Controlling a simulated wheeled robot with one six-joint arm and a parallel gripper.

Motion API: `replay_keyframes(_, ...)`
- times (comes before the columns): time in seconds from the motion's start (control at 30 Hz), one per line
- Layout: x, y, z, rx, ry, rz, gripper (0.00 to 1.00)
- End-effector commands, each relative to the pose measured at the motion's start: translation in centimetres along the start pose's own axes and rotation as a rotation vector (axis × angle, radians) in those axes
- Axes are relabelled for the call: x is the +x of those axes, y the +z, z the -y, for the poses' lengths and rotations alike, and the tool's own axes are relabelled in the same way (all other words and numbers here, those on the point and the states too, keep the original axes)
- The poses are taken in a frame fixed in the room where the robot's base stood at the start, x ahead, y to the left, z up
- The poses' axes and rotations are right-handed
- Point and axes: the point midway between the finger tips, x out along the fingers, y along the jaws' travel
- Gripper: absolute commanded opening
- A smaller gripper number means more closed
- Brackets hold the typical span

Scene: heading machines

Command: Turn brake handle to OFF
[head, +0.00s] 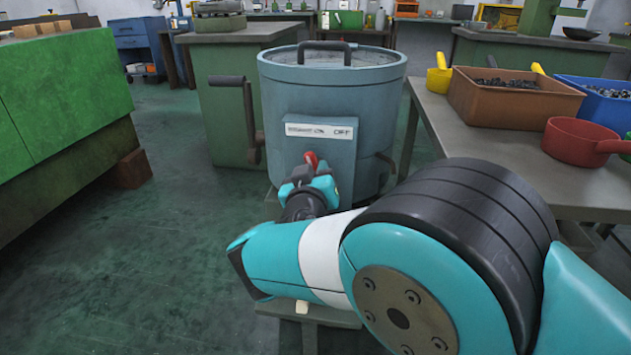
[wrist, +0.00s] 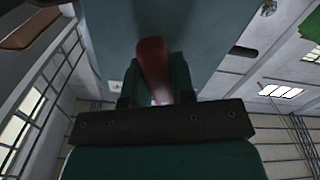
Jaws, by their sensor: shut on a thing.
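The brake handle (head: 311,160) is a red lever on the front of a blue-grey drum-shaped machine (head: 372,100). A white label plate (head: 318,131) above it has lettering, with OFF at its right end. My gripper (head: 308,180) is at the handle, just below the label. In the wrist view my gripper (wrist: 158,95) is shut on the red handle (wrist: 152,62), whose upper part rises above the fingers. The handle's lower end and pivot are hidden by my gripper.
A dark crank handle (head: 248,115) sticks out at the machine's left. A table (head: 440,120) at right holds a brown bin (head: 505,105), a blue bin (head: 597,100) and a red pan (head: 575,140). A green cabinet (head: 60,95) stands at left. The floor between (head: 170,230) is clear.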

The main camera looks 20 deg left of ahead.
Motion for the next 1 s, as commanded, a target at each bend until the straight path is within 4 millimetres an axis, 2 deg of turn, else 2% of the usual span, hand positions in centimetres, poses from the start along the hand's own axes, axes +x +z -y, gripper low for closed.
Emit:
replay_keyframes(0.13,-0.04,0.66,0.32,0.131,-0.001,-0.002,0.00)
replay_keyframes(0.7,-0.07,0.69,0.46,0.662,-0.001,-0.001,0.00)
replay_keyframes(1.0,-0.07,0.43,0.43,0.861,-0.001,0.000,0.00)
